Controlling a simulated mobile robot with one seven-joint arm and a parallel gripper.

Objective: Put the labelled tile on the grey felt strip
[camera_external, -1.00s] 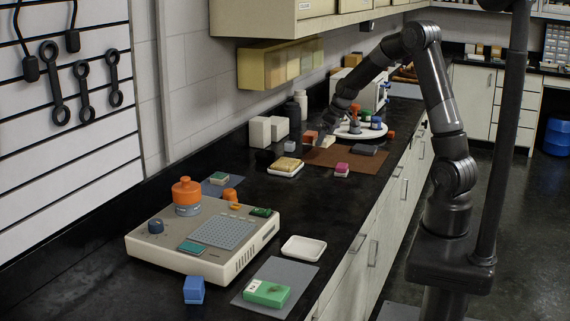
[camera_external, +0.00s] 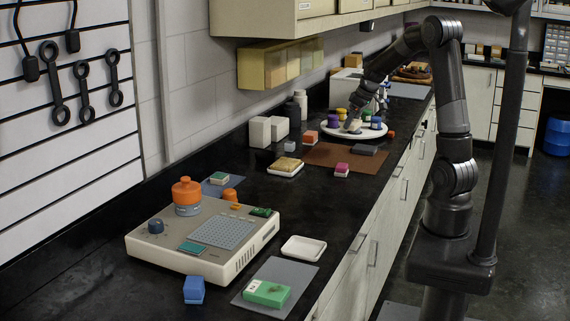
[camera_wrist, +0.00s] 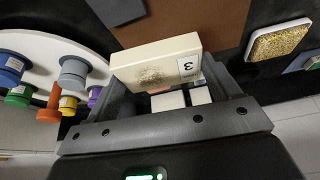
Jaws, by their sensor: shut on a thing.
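The labelled tile (camera_wrist: 150,62) is a cream slab with a small white label bearing a dark mark. It lies across my gripper (camera_wrist: 172,92), which is shut on it in the wrist view. Which surface is the grey felt strip is not certain: a grey mat (camera_external: 408,91) lies farther back, and a blue-grey mat (camera_external: 298,270) under a green box lies at the front.
The white round tray (camera_wrist: 30,42) holds several coloured bottles close to my gripper. A brown mat (camera_external: 330,157) with a dark grey block (camera_external: 370,150) lies nearer. A white dish (camera_external: 285,173) bears a tan piece. A machine (camera_external: 225,253) stands at front left.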

